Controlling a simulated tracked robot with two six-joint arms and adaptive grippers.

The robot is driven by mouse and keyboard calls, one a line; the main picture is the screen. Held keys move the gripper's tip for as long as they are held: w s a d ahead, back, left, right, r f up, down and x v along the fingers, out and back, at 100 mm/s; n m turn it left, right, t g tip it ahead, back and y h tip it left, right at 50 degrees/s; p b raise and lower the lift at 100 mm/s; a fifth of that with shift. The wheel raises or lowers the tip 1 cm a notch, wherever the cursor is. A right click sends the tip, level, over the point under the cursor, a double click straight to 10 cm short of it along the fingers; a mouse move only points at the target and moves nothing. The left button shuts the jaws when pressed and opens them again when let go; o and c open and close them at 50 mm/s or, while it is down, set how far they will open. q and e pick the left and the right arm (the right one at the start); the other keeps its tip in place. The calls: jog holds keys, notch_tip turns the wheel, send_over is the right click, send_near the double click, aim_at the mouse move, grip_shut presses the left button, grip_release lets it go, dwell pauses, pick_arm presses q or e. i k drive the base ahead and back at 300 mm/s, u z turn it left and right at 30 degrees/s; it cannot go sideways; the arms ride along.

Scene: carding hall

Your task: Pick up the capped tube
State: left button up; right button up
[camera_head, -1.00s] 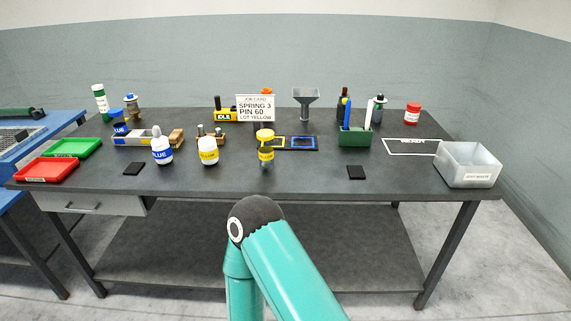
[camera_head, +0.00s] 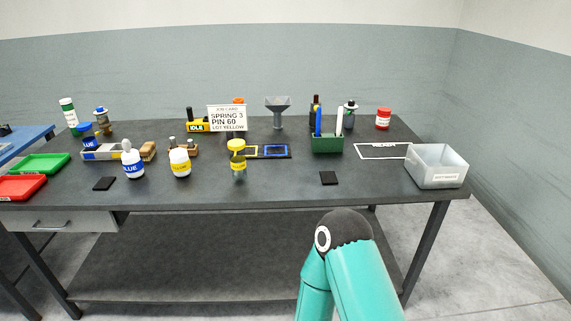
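A small clear tube with a yellow cap and a yellow band (camera_head: 237,158) stands upright on the dark workbench (camera_head: 275,190), near the middle. It looks like the capped tube. Neither of my grippers is in view. Only a teal arm link of mine with a dark joint shows at the bottom right, below the bench's front edge.
Behind are a job card (camera_head: 228,117) and a funnel (camera_head: 278,108). A green holder (camera_head: 327,144) and a clear bin (camera_head: 437,168) stand right. The bench front is mostly clear.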

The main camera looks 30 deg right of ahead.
aim_at(238, 159)
jog(key=z, duration=0.4)
jog(key=i, duration=1)
